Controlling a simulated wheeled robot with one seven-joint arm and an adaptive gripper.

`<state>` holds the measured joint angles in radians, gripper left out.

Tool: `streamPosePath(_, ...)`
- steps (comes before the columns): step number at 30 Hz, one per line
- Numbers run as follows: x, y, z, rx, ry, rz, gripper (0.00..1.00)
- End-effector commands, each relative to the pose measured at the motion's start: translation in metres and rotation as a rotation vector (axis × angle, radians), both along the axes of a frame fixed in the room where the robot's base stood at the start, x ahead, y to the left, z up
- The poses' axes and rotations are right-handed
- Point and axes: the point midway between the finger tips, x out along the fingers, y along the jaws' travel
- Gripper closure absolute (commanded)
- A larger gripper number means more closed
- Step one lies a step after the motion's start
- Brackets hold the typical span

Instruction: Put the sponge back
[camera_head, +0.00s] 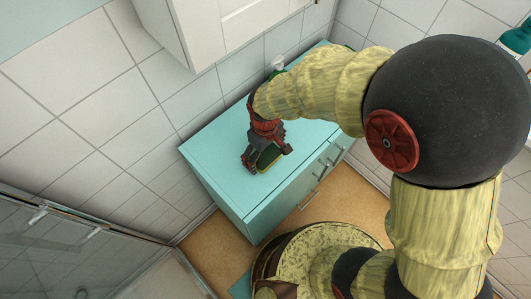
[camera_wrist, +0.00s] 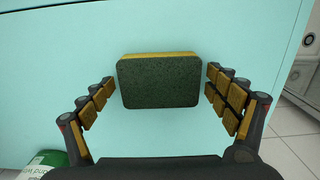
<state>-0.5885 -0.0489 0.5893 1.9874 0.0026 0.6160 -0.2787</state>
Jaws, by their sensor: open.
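The sponge (camera_wrist: 159,83) is a block with a dark green scouring face and a yellow layer along one edge. It lies on the turquoise cabinet top (camera_head: 215,142); it also shows in the head view (camera_head: 268,156), partly hidden by my gripper. My gripper (camera_wrist: 161,97) is open, with one finger on each side of the sponge. In the wrist view a gap shows between the sponge and each finger; the right gap looks narrower.
A green and white item (camera_head: 277,63) stands at the back of the cabinet top by the tiled wall. A white wall cabinet (camera_head: 245,25) hangs above. The cabinet front has metal handles (camera_head: 323,171).

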Motion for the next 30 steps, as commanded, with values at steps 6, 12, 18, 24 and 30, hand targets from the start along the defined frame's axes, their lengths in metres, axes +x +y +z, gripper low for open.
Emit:
streamPosePath(6, 0.0, 0.0, 0.0, 0.0, 0.0, 0.0, 0.11)
streamPosePath(12, 0.001, 0.0, 0.018, 0.001, -0.002, 0.0, 0.11)
streamPosePath(18, 0.001, 0.001, 0.059, 0.002, -0.003, 0.0, 0.11)
streamPosePath(24, 0.001, 0.0, 0.097, 0.001, -0.002, 0.0, 0.11)
streamPosePath(30, 0.001, 0.0, 0.119, 0.001, -0.001, 0.0, 0.11)
